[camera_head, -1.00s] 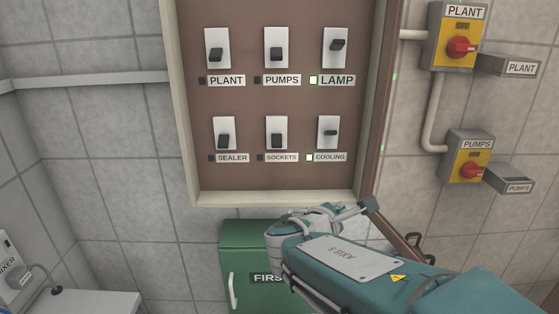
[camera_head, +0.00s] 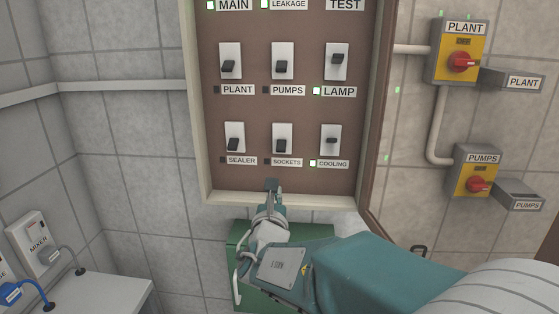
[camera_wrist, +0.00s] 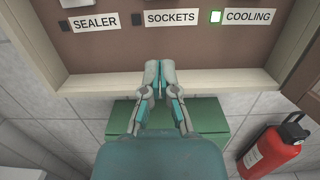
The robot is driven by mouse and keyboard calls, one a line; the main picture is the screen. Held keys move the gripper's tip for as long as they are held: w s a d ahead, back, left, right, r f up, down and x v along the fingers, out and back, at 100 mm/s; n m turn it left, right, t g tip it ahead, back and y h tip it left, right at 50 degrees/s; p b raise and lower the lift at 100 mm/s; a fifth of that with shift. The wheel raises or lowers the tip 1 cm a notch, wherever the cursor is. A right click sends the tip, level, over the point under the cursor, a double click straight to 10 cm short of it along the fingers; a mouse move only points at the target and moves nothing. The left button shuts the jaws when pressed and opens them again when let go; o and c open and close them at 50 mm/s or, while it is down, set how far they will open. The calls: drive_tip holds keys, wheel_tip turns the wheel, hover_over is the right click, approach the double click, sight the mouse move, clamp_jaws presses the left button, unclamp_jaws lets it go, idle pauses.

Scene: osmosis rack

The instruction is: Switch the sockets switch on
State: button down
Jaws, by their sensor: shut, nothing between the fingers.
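The sockets switch (camera_head: 282,140) is a white plate with a dark lever, in the lower row of the brown panel (camera_head: 308,112), between the sealer and cooling switches. Its lever points down. The indicator beside the SOCKETS label (camera_head: 287,162) is dark. My gripper (camera_head: 272,184) is shut and empty, just below the SOCKETS label at the panel's lower edge. In the wrist view my gripper (camera_wrist: 160,65) points at the panel below the SOCKETS label (camera_wrist: 171,18); the switch itself is out of that view.
The sealer switch (camera_head: 235,138) is left with its lever down; the cooling switch (camera_head: 331,140) is right with a lit green indicator. The frame's bottom ledge (camera_wrist: 215,82) juts out under the panel. A green box (camera_wrist: 205,117) and a fire extinguisher (camera_wrist: 271,147) are below.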

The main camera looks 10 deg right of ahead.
sight(281, 163)
drive_tip(key=x, duration=1)
drive_tip(key=shift+d, duration=0.1)
drive_tip(key=r, duration=0.1)
drive_tip(key=s+r, duration=0.1)
drive_tip(key=shift+a+r, duration=0.3)
drive_tip(key=shift+r, duration=0.05)
drive_tip(key=shift+s+r, duration=0.3)
drive_tip(key=shift+r, duration=0.15)
